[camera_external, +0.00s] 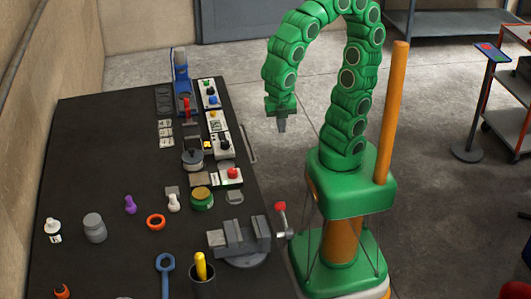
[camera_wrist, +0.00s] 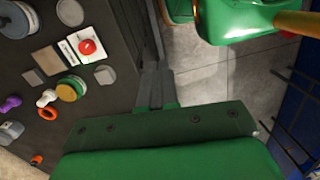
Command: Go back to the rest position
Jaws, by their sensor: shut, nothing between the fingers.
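My gripper (camera_external: 282,125) hangs pointing down from my arched green arm, off the right edge of the black table (camera_external: 100,130). It is shut and empty. In the wrist view my gripper (camera_wrist: 157,72) shows as two grey fingers held together beyond a green plate, over the table's edge and the grey floor. Nothing touches the fingers.
A vise (camera_external: 240,240) with a red-knobbed handle stands at the table's right edge. A green-and-yellow round part (camera_external: 202,198), a red button box (camera_external: 230,175) and a blue press (camera_external: 182,75) are on the table. Open floor lies behind my arm.

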